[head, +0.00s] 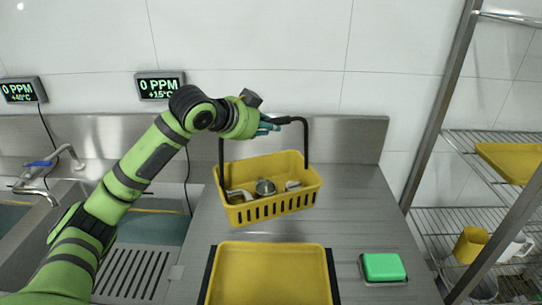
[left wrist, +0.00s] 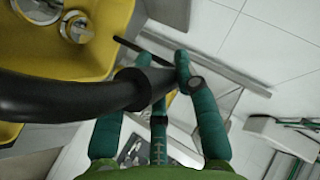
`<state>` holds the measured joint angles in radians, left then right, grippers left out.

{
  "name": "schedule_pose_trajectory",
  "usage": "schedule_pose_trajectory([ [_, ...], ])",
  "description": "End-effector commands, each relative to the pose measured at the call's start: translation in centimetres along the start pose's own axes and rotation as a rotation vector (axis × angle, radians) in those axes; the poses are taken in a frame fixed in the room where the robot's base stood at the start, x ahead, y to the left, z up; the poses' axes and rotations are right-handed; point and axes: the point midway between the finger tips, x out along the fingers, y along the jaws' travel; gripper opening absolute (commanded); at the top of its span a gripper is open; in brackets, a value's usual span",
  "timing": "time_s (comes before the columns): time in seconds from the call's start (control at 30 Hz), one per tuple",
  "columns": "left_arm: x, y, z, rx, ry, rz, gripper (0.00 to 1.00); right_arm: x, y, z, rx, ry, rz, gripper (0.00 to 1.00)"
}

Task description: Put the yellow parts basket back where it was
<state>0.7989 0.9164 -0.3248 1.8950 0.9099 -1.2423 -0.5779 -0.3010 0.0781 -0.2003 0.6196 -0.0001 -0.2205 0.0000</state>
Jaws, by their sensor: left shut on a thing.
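The yellow parts basket (head: 268,208) hangs by its black handle (head: 306,140) over the steel counter in the head view, slightly tilted. It holds several metal parts (head: 265,187). My left gripper (head: 270,125) is shut on the handle near its top left part. In the left wrist view the teal fingers (left wrist: 160,85) are around the dark handle, and the yellow basket (left wrist: 100,55) with metal parts shows at the upper left. My right gripper is not in view.
A yellow tray (head: 268,275) lies at the counter's front, with a green sponge (head: 383,267) in a dish to its right. The steel counter (head: 350,215) is clear around the basket. Sinks (head: 140,245) are at left, a wire rack (head: 470,220) at right.

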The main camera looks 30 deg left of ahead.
Motion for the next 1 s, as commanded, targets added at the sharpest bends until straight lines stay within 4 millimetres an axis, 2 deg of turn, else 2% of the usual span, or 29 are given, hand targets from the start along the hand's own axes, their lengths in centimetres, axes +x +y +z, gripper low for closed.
schedule_pose_trajectory([
  [0.03, 0.8, -0.7, 0.1, -0.005, 0.005, -0.004, 0.00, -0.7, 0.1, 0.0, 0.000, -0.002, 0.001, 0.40],
  [0.2, 4.3, -1.6, 1.5, -0.004, 0.004, -0.004, 0.00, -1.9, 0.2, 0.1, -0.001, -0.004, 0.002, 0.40],
  [0.4, 7.6, -2.4, 2.9, -0.004, 0.007, -0.007, 0.00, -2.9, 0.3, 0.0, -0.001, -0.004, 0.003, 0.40],
  [0.63, 9.0, -2.4, 3.6, 0.001, 0.006, -0.007, 0.00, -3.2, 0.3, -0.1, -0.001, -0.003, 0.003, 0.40],
  [0.83, 10.2, -0.7, 4.9, 0.000, 0.004, -0.004, 0.00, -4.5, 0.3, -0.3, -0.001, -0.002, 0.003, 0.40],
  [1.0, 10.9, 0.1, 5.7, 0.001, 0.006, -0.009, 0.00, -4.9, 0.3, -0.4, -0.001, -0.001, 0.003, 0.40],
])
